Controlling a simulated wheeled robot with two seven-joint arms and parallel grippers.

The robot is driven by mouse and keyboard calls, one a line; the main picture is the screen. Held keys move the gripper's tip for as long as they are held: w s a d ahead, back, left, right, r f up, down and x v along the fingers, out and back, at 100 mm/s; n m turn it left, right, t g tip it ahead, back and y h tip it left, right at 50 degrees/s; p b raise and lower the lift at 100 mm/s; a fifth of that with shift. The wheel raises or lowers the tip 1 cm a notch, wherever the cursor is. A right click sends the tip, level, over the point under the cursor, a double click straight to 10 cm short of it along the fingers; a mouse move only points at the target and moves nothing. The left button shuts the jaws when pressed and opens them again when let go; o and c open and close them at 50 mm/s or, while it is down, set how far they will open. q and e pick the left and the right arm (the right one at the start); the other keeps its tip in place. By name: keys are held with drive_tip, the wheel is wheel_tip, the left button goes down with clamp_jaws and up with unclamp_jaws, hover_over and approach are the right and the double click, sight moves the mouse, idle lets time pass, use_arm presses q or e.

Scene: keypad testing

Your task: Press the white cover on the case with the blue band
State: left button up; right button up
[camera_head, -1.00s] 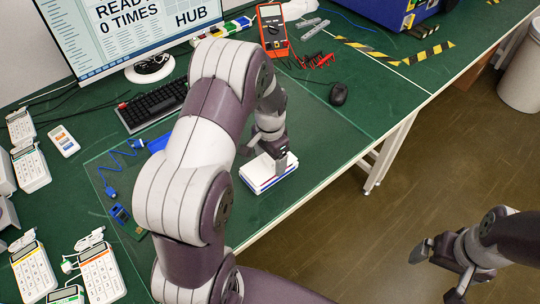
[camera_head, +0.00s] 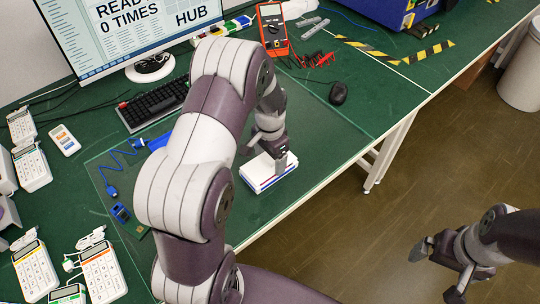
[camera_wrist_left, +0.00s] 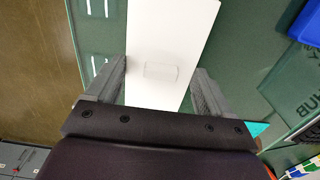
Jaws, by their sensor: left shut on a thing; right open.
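A white case with a white cover (camera_head: 257,178) lies on the green mat near the table's front edge. A thin blue and reddish line shows along its side in the head view. My left gripper (camera_head: 277,163) points down at it from above and is shut on it. In the left wrist view the plain white cover (camera_wrist_left: 165,38) runs between my two grey fingers, with a faint rectangular outline on it. The gripper hides part of the case. My right gripper (camera_head: 438,271) is open and empty, over the floor at the lower right.
A black keyboard (camera_head: 155,105), a monitor (camera_head: 125,35), an orange multimeter (camera_head: 271,28) and a mouse (camera_head: 338,94) stand behind. Several keypads (camera_head: 100,275) lie at the left. Blue cable (camera_head: 112,168) lies on the mat (camera_head: 315,140), which is clear right of the case.

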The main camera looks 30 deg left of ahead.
use_arm(q)
drive_tip(key=shift+f, duration=0.3)
idle(0.4)
drive_tip(key=o, duration=0.9)
drive_tip(key=shift+r, duration=0.2)
drive_tip(key=shift+r+p, duration=0.3)
drive_tip(key=shift+p, duration=0.25)
